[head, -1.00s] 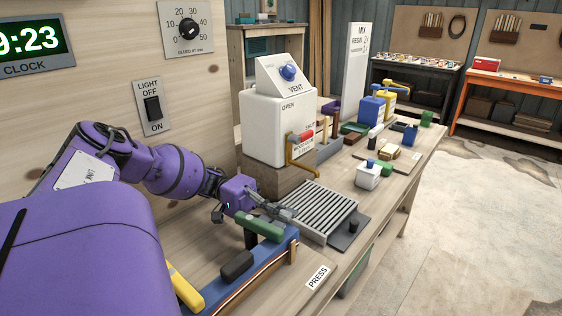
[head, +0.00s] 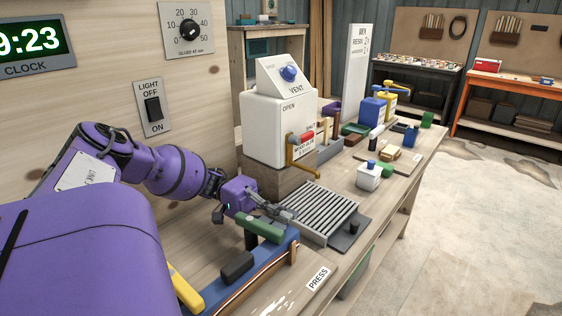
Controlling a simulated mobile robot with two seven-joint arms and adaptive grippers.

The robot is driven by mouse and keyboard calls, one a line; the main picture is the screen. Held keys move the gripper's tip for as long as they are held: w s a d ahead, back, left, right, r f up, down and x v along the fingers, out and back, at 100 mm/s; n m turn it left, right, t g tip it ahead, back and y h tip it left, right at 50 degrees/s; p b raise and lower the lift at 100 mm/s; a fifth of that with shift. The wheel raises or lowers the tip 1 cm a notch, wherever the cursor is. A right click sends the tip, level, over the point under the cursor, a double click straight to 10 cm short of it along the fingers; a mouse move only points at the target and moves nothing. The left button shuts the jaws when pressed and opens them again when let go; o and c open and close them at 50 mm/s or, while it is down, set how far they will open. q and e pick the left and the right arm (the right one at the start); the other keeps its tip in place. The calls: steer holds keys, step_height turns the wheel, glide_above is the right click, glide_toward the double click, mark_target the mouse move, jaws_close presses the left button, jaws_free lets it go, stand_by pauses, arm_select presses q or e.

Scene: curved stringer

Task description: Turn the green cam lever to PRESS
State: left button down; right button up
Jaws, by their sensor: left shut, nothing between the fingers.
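The green cam lever (head: 260,228) sits at the far end of the long blue press form (head: 262,268), near a dark post. A black handle-like block (head: 237,265) is on the form nearer me. My left gripper (head: 286,214) is shut and empty, just above and behind the green lever; I cannot tell whether it touches it. The PRESS label (head: 318,278) lies on the bench to the right of the form. My right gripper is not in view.
A ribbed grey rack (head: 316,212) stands just beyond the gripper. A white VENT box (head: 277,125) with a red-handled lever (head: 302,139) is behind it. Bare bench lies around the PRESS label.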

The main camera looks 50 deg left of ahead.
arm_select(q)
step_height(320, 180, up, 10)
stand_by(0.6)
stand_by(0.5)
